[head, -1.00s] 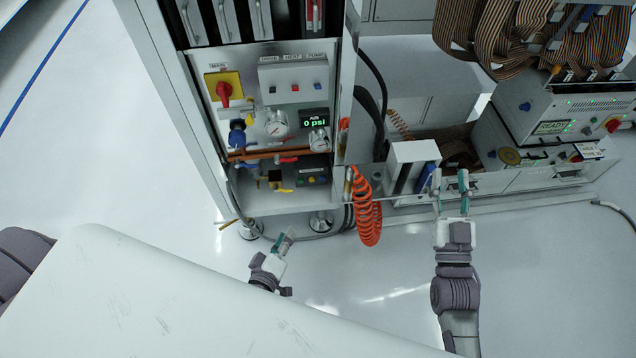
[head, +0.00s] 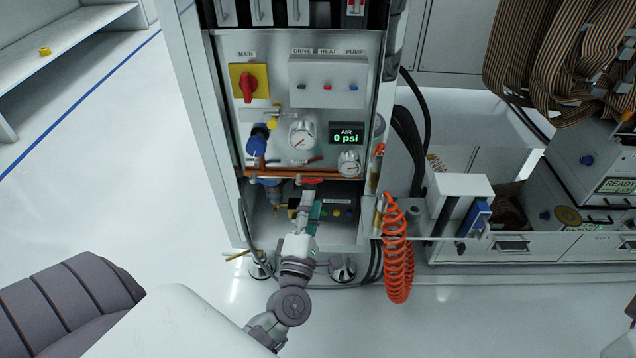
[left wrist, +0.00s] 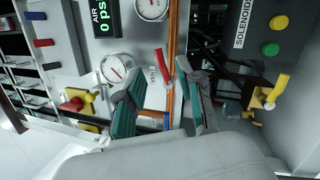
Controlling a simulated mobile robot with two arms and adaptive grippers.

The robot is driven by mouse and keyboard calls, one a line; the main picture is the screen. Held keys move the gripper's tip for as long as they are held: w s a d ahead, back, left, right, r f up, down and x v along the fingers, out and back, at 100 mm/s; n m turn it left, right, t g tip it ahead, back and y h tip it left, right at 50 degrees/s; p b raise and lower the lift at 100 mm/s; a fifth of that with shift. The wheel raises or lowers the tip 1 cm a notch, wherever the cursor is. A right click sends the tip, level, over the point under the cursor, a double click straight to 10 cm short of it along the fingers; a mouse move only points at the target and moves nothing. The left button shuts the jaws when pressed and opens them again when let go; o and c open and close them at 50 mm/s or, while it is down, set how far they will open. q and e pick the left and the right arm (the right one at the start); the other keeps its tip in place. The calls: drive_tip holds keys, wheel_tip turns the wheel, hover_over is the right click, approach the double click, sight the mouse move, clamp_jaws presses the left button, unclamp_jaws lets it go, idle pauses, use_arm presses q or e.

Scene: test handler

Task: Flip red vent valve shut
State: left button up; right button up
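In the left wrist view the red lever (left wrist: 167,70) stands beside the copper pipe, next to a label reading VENT. My left gripper (head: 308,198) reaches up to it from below in the head view. In the left wrist view its teal fingers (left wrist: 161,74) are spread, with the lever between or just beyond the tips. I cannot tell whether they touch it. My right gripper is out of view.
Above are the main red switch (head: 247,86), a gauge (head: 302,135) and an AIR display (head: 347,134) reading 0 psi. A blue regulator (head: 257,140) is left of the gauge. A solenoid box (left wrist: 269,32) lies close by. An orange coiled hose (head: 397,250) hangs to the right.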

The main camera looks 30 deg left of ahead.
sight(317, 180)
use_arm(q)
drive_tip(key=x, duration=0.6)
drive_tip(key=shift+w+a, duration=0.1)
drive_tip(key=shift+w, duration=0.25)
clamp_jaws()
